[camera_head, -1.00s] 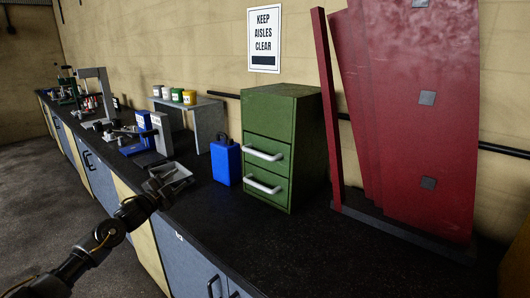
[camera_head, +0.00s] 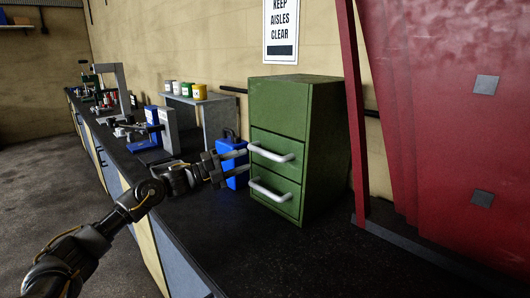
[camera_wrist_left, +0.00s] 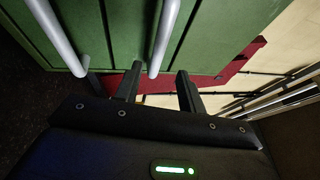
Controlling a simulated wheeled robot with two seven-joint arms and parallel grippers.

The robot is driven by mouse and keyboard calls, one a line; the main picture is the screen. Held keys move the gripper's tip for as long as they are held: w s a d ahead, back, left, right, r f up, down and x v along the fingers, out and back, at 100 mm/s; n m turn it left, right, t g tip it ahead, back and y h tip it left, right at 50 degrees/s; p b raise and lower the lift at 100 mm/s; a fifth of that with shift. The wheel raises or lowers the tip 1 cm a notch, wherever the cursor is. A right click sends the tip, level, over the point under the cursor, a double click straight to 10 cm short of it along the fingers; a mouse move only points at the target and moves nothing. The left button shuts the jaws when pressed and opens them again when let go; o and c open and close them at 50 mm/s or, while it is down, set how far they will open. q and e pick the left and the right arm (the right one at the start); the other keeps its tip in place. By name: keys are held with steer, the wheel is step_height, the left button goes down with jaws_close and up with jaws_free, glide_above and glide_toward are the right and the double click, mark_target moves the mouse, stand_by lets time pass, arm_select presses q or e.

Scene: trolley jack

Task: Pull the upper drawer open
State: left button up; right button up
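The green cabinet (camera_head: 330,130) stands on the dark bench with two drawers, both shut. The upper drawer (camera_head: 292,148) has a pale bar handle (camera_head: 268,153); the lower drawer has a similar handle (camera_head: 270,191). My left gripper (camera_head: 243,161) is open in front of the cabinet, its fingers pointing at the upper handle's left end. In the left wrist view, a pale bar (camera_wrist_left: 165,35), apparently the upper handle, lines up with the gap between the spread fingers (camera_wrist_left: 157,88). Contact cannot be told. My right gripper is out of view.
A blue canister (camera_head: 230,150) stands just left of the cabinet, behind my left gripper. Red panels (camera_head: 430,110) lean on the wall to the right. A grey stand (camera_head: 218,118) with several small tins is further back. The bench top right of my arm is clear.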

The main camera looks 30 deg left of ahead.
mark_target(262, 154)
arm_select(q)
steer(key=p+x, duration=0.2)
steer(key=x, duration=0.4)
steer(key=shift+w+d, duration=0.1)
steer(key=shift+w, duration=0.25)
steer(key=shift+p+x, duration=0.45)
steer(key=shift+x, duration=0.55)
steer(key=shift+f, duration=0.2)
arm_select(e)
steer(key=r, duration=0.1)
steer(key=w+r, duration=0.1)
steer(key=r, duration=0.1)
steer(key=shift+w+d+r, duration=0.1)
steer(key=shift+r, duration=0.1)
arm_select(q)
jaws_close()
